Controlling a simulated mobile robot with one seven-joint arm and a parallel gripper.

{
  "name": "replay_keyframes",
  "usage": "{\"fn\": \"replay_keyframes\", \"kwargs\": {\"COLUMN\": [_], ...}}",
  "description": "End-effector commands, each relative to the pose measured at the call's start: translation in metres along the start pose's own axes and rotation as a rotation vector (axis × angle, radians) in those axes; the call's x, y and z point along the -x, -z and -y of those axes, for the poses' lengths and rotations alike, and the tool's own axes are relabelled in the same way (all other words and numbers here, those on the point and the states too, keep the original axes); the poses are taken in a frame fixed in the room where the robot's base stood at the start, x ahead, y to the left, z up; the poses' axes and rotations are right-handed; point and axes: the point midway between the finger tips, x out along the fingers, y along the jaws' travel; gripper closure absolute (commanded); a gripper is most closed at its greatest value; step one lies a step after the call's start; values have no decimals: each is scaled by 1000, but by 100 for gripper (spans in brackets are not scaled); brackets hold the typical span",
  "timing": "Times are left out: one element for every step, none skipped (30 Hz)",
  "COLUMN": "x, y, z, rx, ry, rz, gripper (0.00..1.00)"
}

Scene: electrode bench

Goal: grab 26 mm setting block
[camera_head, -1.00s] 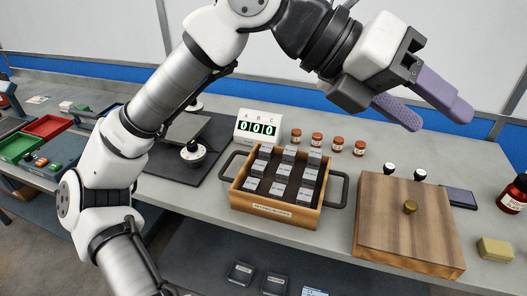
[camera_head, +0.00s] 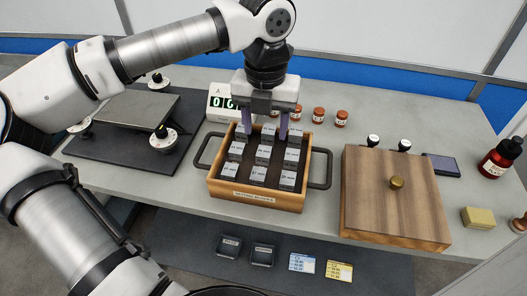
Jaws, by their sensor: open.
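The wooden tray (camera_head: 257,197) with a dark inside holds rows of grey setting blocks, such as a front-middle one (camera_head: 258,175). Their labels are too small to read surely, so I cannot tell which is the 26 mm block. My gripper (camera_head: 266,137) points down over the back part of the tray, with its two purple fingers apart. A back-row block (camera_head: 268,133) shows between the fingers; whether they touch any block I cannot tell. The gripper partly hides the back row.
A wooden box (camera_head: 385,205) with a brass knob stands right of the tray. Red-capped jars (camera_head: 318,115) and a counter display (camera_head: 219,103) stand behind it. A dark mat with a plate (camera_head: 137,108) and round knobs lies left. The tray has side handles (camera_head: 320,168).

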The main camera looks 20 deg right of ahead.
Motion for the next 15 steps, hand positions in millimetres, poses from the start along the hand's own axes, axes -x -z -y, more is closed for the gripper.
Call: {"fn": "replay_keyframes", "kwargs": {"x": [-4,-6,-9,-10,-12,-15,-18,-21,-27,-32,-36,-43,-48,-52,-56], "y": [0,0,0,0,0,0,0,0,0,-1,-1,-1,-2,-2,-2], "z": [0,1,1,1,0,0,0,0,0,-1,-1,-1,-1,-1,-1], "rx": [-1,-2,-2,-2,-2,-3,-3,-4,-4,-4,-5,-4,-3,-3,-3], "ry": [2,2,2,2,2,2,3,4,5,5,4,5,4,4,4], "rz": [0,0,0,0,-1,-1,-2,-2,-2,-3,-3,-2,-1,-1,0], "gripper": [47,47,47,47,47,47,47,47,47,47,47,47,47,47,47]}}
